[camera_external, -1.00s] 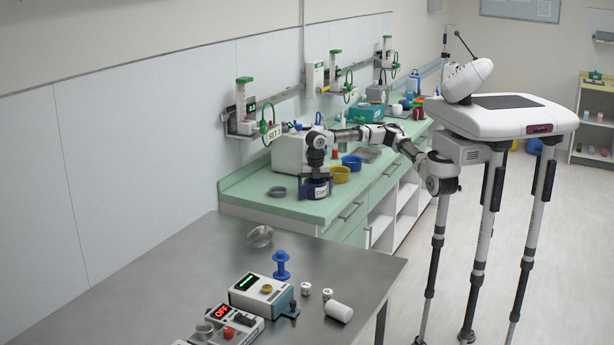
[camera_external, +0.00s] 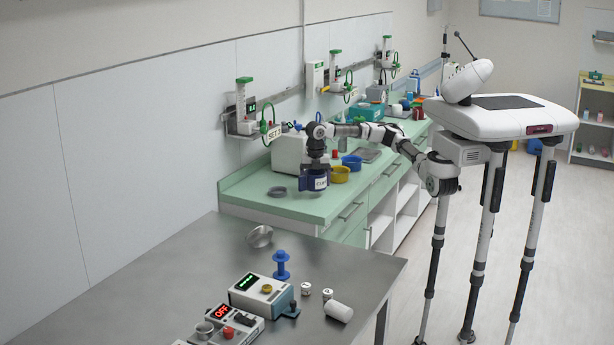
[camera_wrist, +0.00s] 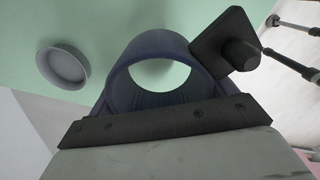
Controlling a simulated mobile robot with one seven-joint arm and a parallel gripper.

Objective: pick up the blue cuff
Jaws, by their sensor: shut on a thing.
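The blue cuff (camera_external: 320,184) is a dark navy ring with a white label. My gripper (camera_external: 311,179) is shut on it and holds it upright just above the front part of the green counter (camera_external: 298,208). In the wrist view the cuff (camera_wrist: 122,68) is an open ring with the pale green surface visible through it. My gripper (camera_wrist: 195,88) shows there as a dark bar and a square pad at the ring's wall. Part of the cuff's near side is hidden behind the bar.
A grey dish (camera_external: 277,192) lies on the counter to the left, also in the wrist view (camera_wrist: 63,66). A yellow ring (camera_external: 340,175) and a brighter blue ring (camera_external: 352,162) stand close on the right. A white box (camera_external: 288,153) is behind. A steel table (camera_external: 190,262) is in front.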

